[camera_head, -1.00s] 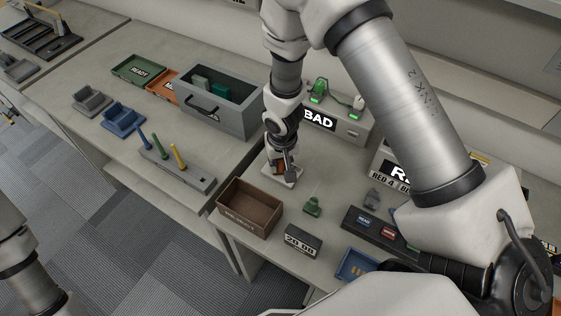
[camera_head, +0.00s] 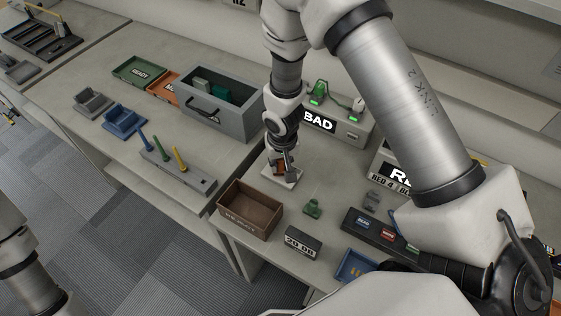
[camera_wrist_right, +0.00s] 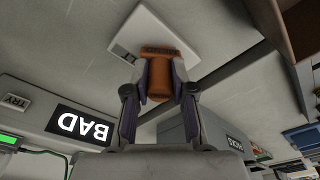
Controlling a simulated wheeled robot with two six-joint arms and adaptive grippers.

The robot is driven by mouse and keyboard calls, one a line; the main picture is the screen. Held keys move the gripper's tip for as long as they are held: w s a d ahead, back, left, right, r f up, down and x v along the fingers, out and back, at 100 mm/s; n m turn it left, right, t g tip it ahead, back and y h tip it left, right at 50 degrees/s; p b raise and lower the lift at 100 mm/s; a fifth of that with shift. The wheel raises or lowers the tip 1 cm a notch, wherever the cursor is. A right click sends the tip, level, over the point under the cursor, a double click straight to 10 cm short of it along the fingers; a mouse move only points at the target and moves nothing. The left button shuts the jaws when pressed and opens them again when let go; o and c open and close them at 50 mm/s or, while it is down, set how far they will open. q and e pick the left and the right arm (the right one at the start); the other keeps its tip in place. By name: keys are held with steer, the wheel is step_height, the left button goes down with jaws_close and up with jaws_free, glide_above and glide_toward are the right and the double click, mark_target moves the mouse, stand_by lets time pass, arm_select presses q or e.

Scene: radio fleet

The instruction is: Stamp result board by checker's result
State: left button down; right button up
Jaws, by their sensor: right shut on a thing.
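My right gripper (camera_head: 284,158) is shut on an orange-brown stamp (camera_wrist_right: 160,86) and points down at the white result board (camera_head: 293,181). In the right wrist view the gripper (camera_wrist_right: 160,78) has a finger on each side of the stamp, whose far end is over or against the board (camera_wrist_right: 185,30); I cannot tell if it touches. Part of the board's print is hidden. The checker (camera_head: 352,133) stands behind, and its display (camera_head: 319,119) reads BAD; the display also shows in the right wrist view (camera_wrist_right: 84,126). My left gripper is outside the view.
A brown reject bin (camera_head: 249,209) stands close in front of the board. A grey drawer box (camera_head: 222,108) is to the left. A 20 dB block (camera_head: 303,241), a small green part (camera_head: 312,207) and a dark button panel (camera_head: 383,232) lie front right. My right arm hides part of the bench.

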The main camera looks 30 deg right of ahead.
mark_target(281, 160)
steer(key=shift+r+p, duration=2.6)
steer(key=shift+r, duration=0.55)
steer(key=shift+f, duration=0.1)
